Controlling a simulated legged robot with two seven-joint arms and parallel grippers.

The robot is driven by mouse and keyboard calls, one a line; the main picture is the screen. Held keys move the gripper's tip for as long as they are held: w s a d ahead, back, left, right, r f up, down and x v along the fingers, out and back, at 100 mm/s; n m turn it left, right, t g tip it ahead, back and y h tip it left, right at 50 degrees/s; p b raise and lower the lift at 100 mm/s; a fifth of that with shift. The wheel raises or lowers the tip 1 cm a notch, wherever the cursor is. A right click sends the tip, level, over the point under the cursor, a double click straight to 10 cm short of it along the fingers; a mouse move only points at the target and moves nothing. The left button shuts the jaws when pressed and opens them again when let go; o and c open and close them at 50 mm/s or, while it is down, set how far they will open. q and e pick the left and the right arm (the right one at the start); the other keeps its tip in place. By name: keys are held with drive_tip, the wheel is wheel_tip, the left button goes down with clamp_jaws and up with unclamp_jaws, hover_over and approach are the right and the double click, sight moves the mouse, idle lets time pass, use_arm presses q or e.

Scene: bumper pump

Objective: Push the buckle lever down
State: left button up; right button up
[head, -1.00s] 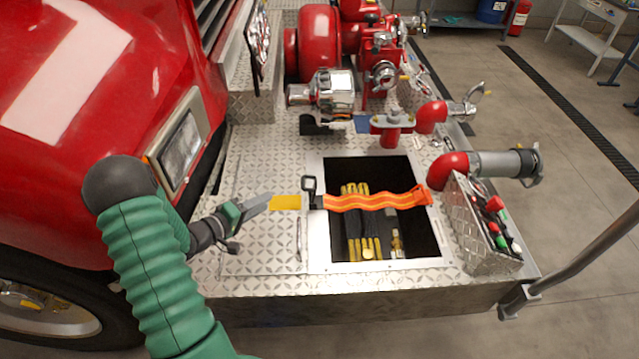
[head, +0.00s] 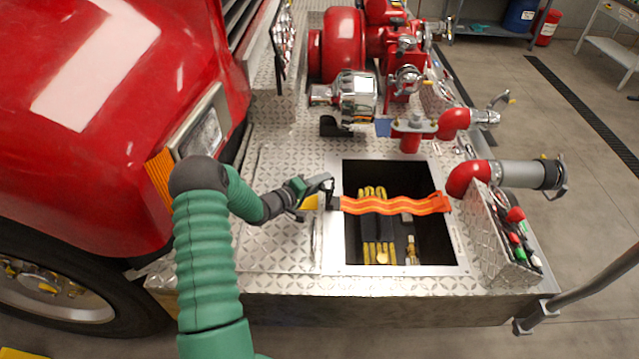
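An orange strap (head: 395,205) with yellow stripes lies across the dark open compartment in the bumper. At its left end is a small black buckle (head: 333,203) with its lever standing up (head: 329,186). A yellow patch (head: 309,202) lies just left of the buckle. My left gripper (head: 322,183) is at the buckle lever, its grey fingers beside or over the top of it and partly hiding it. I cannot tell whether it touches the lever, or whether the fingers are open or shut. My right gripper is not in view.
The compartment (head: 345,262) holds yellow and black hoses (head: 378,243). A control panel (head: 512,240) with coloured knobs and a silver pipe outlet (head: 520,174) stand to its right. The red truck body (head: 110,120) is at the left.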

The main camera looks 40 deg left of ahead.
use_arm(q)
drive_tip(key=shift+d+r, duration=0.2)
drive_tip(key=shift+d, duration=0.2)
drive_tip(key=shift+a+f, duration=0.1)
drive_tip(key=shift+a, duration=0.1)
drive_tip(key=c, duration=0.7)
drive_tip(key=shift+s+a, duration=0.1)
drive_tip(key=shift+a, duration=0.05)
clamp_jaws()
drive_tip(key=shift+s+f, duration=0.1)
